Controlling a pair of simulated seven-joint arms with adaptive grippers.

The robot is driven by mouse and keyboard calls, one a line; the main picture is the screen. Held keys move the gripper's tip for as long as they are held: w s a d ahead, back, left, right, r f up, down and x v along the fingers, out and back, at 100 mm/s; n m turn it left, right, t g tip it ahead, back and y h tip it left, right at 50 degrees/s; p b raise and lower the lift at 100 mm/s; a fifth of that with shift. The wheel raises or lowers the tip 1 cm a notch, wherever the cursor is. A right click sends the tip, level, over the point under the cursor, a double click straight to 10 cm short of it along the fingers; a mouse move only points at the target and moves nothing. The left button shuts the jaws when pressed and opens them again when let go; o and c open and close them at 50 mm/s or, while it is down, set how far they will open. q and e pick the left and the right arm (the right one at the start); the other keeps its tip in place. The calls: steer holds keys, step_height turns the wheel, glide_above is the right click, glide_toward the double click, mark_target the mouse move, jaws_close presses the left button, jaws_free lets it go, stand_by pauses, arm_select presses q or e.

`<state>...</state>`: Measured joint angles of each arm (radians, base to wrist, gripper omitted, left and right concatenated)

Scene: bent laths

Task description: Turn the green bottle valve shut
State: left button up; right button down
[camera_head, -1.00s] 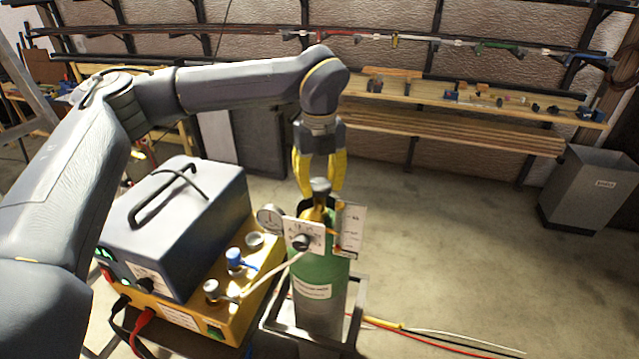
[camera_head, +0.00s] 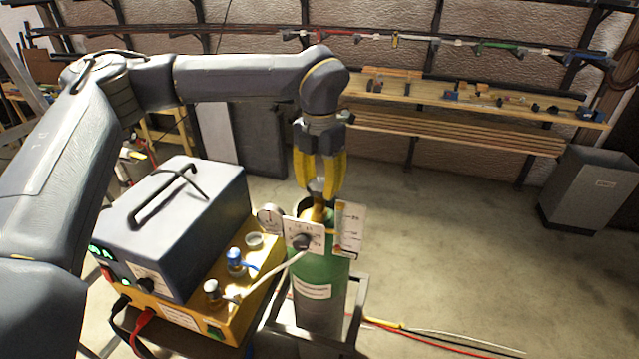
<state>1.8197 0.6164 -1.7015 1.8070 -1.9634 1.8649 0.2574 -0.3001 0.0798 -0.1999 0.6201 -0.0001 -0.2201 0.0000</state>
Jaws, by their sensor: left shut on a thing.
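The green bottle (camera_head: 322,268) stands upright in a metal frame, with a white label on its side. Its valve (camera_head: 317,213) sits on top, with a brass body. My left gripper (camera_head: 319,194) comes down from above with yellow fingers and is shut on the valve's dark knob, which the fingers mostly hide. A flow tube with a white scale (camera_head: 348,229) stands to the right. My right gripper is not in view.
A grey welding unit (camera_head: 172,225) on a yellow base (camera_head: 225,305) stands close left of the bottle, with a blue-capped fitting (camera_head: 234,261). Red, yellow and white hoses (camera_head: 440,338) lie on the floor at right. A grey bin (camera_head: 588,190) and a wooden shelf (camera_head: 480,100) are farther back.

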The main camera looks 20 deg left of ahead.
mark_target(320, 184)
arm_select(q)
steer(key=m, duration=0.5)
steer(key=shift+m, duration=0.3)
stand_by(0.4)
steer(key=o, duration=1.3)
step_height(320, 184, up, 12)
